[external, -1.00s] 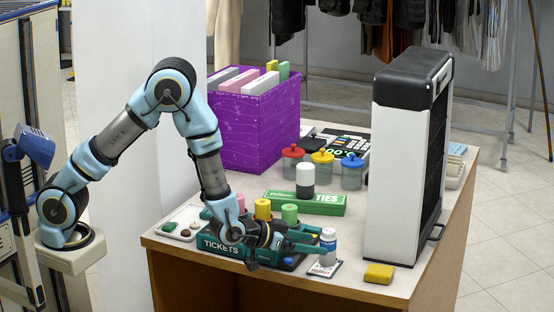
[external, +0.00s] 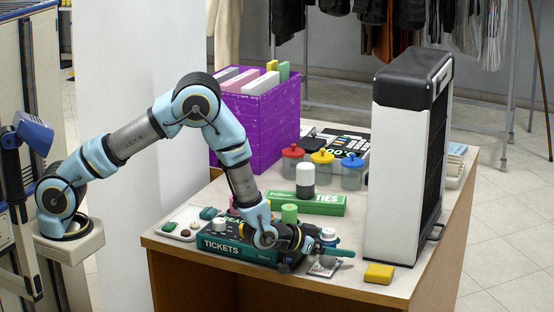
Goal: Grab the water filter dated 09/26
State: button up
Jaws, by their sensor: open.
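A small white bottle-like cylinder (external: 328,234) with a blue band stands near the front edge of the table. It may be the water filter, but no date can be read. My gripper (external: 341,247) is open around it at low height. One dark green finger passes in front and hides its middle; the other finger is mostly hidden behind it. I cannot tell whether the fingers touch it. A larger white cylinder with a dark base (external: 305,179) stands further back, on or behind a green box (external: 318,204).
A teal "TICKETS" box (external: 222,247) lies left of the gripper. A small printed card (external: 322,270) and a yellow block (external: 379,273) lie at the front. A tall white-and-black unit (external: 393,170) stands right. Lidded jars (external: 352,172) and a purple bin (external: 262,125) stand behind.

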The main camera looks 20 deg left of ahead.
grip_shut()
dwell(0.5)
jog(key=shift+r, duration=0.15)
